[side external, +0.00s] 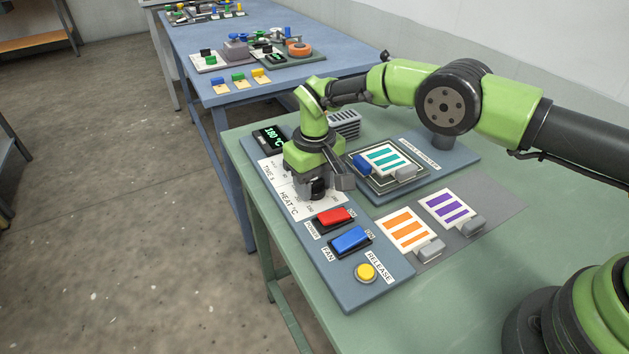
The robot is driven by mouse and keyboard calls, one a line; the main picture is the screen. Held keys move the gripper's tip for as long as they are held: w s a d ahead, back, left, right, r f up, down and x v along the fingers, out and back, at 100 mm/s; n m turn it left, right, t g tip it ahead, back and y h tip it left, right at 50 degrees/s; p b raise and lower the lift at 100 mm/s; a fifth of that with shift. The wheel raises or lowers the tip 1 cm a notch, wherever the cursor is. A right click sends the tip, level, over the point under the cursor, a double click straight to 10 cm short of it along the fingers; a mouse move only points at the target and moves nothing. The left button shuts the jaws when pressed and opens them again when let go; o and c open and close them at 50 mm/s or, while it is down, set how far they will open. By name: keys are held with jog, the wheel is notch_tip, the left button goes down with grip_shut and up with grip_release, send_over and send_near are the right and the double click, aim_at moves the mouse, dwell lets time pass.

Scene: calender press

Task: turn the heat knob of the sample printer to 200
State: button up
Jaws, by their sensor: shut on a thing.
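The sample printer's control panel (370,296) is a blue-grey plate on the green table. A dark knob (317,188) stands on the white dial field beside the label "HEAT °C"; its pointer and most of its scale are hidden or too small to read. My gripper (318,184) points down over the panel and is shut on this knob. The display (269,136) at the panel's far end reads about 180 °C in green. The red power switch (335,216), blue fan switch (350,239) and yellow release button (366,272) sit nearer the front.
Right of the panel, the printer bed (411,186) holds a teal-striped card (385,158). Orange-striped (404,229) and purple-striped (447,208) cards lie on a grey mat. A grey vented block (344,124) stands behind my wrist. A blue table with parts is farther back.

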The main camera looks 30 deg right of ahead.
aim_at(315, 182)
jog(key=shift+m, duration=0.6)
jog(key=o, duration=0.9)
jog(key=shift+o, duration=0.2)
jog(key=shift+r, duration=0.1)
notch_tip(315, 182, up, 10)
jog(key=shift+f, duration=0.1)
